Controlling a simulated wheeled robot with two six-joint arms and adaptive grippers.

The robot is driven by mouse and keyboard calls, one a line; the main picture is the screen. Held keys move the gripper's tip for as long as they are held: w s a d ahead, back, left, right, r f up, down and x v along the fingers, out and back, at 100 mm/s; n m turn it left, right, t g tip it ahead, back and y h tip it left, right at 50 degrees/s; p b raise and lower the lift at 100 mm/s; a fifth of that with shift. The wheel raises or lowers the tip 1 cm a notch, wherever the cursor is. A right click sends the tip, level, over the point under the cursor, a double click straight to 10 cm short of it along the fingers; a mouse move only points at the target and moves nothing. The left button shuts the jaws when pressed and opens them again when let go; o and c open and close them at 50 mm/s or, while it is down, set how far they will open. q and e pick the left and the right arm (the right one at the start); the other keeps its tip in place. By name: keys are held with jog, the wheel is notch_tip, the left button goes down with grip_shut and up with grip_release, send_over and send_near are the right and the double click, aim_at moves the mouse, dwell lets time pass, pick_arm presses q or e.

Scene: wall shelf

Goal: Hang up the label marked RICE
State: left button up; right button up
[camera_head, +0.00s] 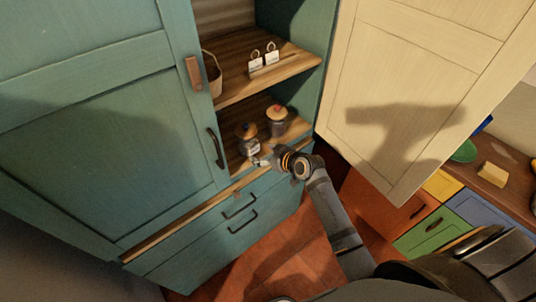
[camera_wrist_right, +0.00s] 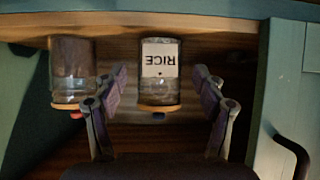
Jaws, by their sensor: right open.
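The white label marked RICE (camera_wrist_right: 160,60) lies against the front of a glass jar (camera_wrist_right: 160,93) in the upside-down right wrist view. I cannot tell how it is attached there. In the head view this jar (camera_head: 248,140) stands at the left on the lower shelf, with a wooden lid, and the white label (camera_head: 253,151) shows low on its front. My right gripper (camera_head: 263,161) is just in front of the jar. In the wrist view its open fingers (camera_wrist_right: 160,82) are spread on both sides of the jar, apart from it. My left gripper is not in view.
A second lidded jar (camera_head: 277,123) stands behind and to the right. Two white tags with loops (camera_head: 256,64) stand on the upper shelf beside a basket (camera_head: 212,75). The teal door (camera_head: 100,110) and the open cream door (camera_head: 400,90) bound the opening.

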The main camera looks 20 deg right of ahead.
jog(key=v, duration=1.1)
jog(key=shift+s+r, duration=0.2)
jog(key=shift+s, duration=0.15)
jog(key=s+d+f+m+g+h, duration=0.15)
jog(key=d+f, duration=0.25)
jog(key=f, duration=0.6)
jog(key=s+d+f+m+g+h, duration=0.1)
jog(key=s+d+f+h, duration=0.2)
jog(key=f, duration=0.6)
jog(key=s+d+f+m+g, duration=0.15)
jog(key=d+f, duration=0.35)
jog(key=f, duration=0.5)
jog(key=s+f+g+h, duration=0.1)
jog(key=s+f+g, duration=0.2)
jog(key=s+f, duration=1.25)
jog(key=s+a+f+g, duration=0.1)
jog(key=s+a+f, duration=0.1)
jog(key=s, duration=0.6)
jog(key=s+a+f+g, duration=0.1)
jog(key=s+a+f, duration=0.1)
jog(key=s+f, duration=0.3)
jog(key=s, duration=0.4)
jog(key=shift+a+g+b, duration=0.3)
jog(key=shift+a+b, duration=0.1)
